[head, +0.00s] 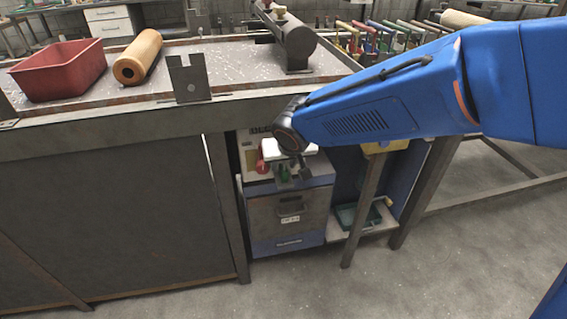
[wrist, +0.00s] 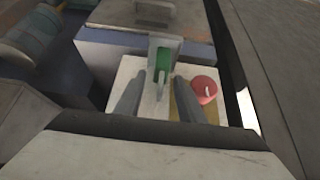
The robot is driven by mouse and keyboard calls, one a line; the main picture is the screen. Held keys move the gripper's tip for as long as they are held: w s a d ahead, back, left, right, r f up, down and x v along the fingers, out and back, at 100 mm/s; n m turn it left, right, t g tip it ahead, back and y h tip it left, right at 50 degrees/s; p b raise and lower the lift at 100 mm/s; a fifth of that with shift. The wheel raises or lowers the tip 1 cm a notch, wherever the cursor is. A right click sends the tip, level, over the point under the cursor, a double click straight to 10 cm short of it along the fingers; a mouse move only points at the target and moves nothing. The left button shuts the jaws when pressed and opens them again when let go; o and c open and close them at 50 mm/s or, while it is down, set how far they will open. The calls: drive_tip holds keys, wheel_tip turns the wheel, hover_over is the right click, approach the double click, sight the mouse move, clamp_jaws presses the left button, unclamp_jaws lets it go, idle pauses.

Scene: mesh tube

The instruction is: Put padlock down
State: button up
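The padlock (wrist: 162,58), green with a grey part, shows in the wrist view just beyond and between my fingertips. In the head view its green part (head: 284,173) is small, over the top of the low metal cabinet (head: 290,215). My gripper (wrist: 162,77) points down at the cabinet top. Its two grey fingers stand apart, with a gap visible beside the padlock, so it looks open. In the head view my gripper (head: 293,172) is small and partly hidden under my blue arm. Whether the padlock touches the cabinet top is hard to tell.
A red round thing (wrist: 204,90) is close to my right finger in the wrist view, on a pale surface. The workbench edge (head: 120,118) overhangs the cabinet, and a bench leg (head: 365,205) stands to its right. A red bin (head: 60,70) is on the bench.

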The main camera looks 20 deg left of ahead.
drive_tip(key=v, duration=1.2)
drive_tip(key=shift+r, duration=0.15)
drive_tip(key=d+m+h, duration=0.2)
drive_tip(key=d+m, duration=0.1)
drive_tip(key=d, duration=2.7)
drive_tip(key=s+d+f+m+h, duration=0.1)
drive_tip(key=s+d+f+m, duration=0.2)
drive_tip(key=s+d, duration=1.2)
wheel_tip(320, 180, down, 2)
drive_tip(key=shift+s+d+f+g, duration=0.1)
drive_tip(key=shift+s+d+g, duration=0.3)
drive_tip(key=shift+d, duration=0.45)
